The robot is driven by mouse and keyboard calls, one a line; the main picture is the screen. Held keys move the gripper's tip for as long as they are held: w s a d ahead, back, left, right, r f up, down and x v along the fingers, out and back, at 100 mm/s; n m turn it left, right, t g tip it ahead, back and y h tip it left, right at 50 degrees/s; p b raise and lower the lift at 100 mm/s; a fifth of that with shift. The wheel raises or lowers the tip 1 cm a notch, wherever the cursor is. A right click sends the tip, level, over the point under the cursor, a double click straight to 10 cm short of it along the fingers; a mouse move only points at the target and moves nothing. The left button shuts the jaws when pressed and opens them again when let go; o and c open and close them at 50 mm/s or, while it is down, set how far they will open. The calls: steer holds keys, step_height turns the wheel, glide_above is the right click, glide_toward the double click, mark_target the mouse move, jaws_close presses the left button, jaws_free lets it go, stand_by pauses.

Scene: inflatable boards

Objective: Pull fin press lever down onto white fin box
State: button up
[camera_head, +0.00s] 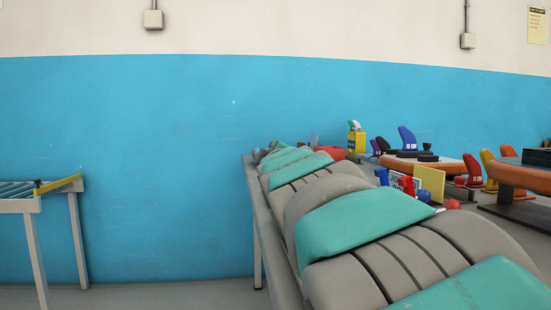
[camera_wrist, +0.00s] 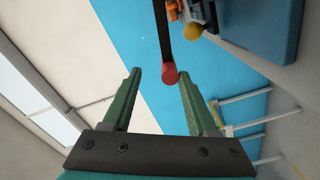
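In the wrist view my gripper (camera_wrist: 160,76) is open, with two green fingers spread apart. A dark lever bar (camera_wrist: 162,30) enters from the top edge and ends in a red ball knob (camera_wrist: 170,73). The knob appears between the fingertips, nearer the right finger, with gaps on both sides; I cannot tell its exact depth or any contact. The fingers are not closed on it. In the head view my grey and teal arm reaches along the table, and its far end is too small and covered to make out the gripper. I cannot make out the white fin box in either view.
In the head view, a grey table (camera_head: 258,215) holds coloured fins, including a blue fin (camera_head: 407,139), a yellow panel (camera_head: 430,182) and orange boards (camera_head: 440,168). A roller stand (camera_head: 30,204) is at left. The wrist view shows a yellow ball (camera_wrist: 193,31) near the lever.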

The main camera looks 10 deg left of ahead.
steer(key=v, duration=0.9)
steer(key=shift+r+b, duration=0.25)
steer(key=shift+b, duration=0.2)
stand_by(0.3)
